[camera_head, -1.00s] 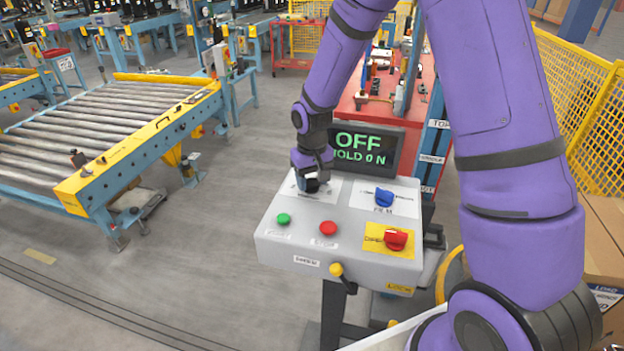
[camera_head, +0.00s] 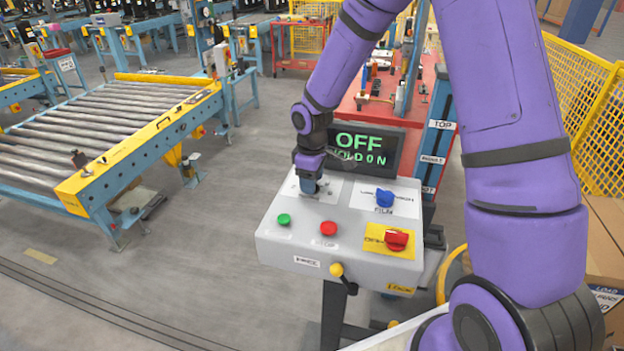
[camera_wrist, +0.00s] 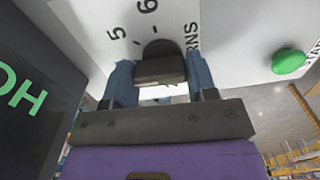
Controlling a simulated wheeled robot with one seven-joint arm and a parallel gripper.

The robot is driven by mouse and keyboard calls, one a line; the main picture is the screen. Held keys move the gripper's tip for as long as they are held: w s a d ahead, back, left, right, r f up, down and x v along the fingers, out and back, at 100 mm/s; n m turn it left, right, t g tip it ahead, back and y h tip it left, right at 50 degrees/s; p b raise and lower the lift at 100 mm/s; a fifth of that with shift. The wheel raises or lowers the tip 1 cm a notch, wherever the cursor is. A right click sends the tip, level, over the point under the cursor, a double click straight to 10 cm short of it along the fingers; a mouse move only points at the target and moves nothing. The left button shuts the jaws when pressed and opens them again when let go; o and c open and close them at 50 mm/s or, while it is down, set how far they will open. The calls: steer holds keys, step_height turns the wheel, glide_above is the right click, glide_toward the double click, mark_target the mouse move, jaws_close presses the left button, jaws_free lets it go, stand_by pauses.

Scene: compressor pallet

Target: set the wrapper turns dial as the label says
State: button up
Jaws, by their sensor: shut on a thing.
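The grey control box (camera_head: 285,246) stands in front of me on a post. My gripper (camera_head: 312,186) is over the white label plate at its back left, pointing down. In the wrist view my gripper (camera_wrist: 160,85) has its two blue fingers shut on the dark turns dial (camera_wrist: 160,66), one on each side. The digits 5 and 6 and the letters "RNS" show on the plate beside the dial. The rest of its scale and its pointer are hidden. The display (camera_head: 365,148) reads "OFF" and "HOLD ON" in green. I cannot read any label giving the setting.
The box also bears a green button (camera_head: 284,219), a red button (camera_head: 328,228), a blue knob (camera_head: 384,198), a red switch (camera_head: 396,239) on yellow and a yellow-tipped lever (camera_head: 337,269). A roller conveyor (camera_head: 140,155) stands at left, yellow fencing (camera_head: 580,110) at right.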

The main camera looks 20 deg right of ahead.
steer(key=shift+n, duration=0.4)
steer(key=o, duration=0.9)
steer(key=shift+o, duration=0.2)
step_height(320, 180, up, 11)
stand_by(0.4)
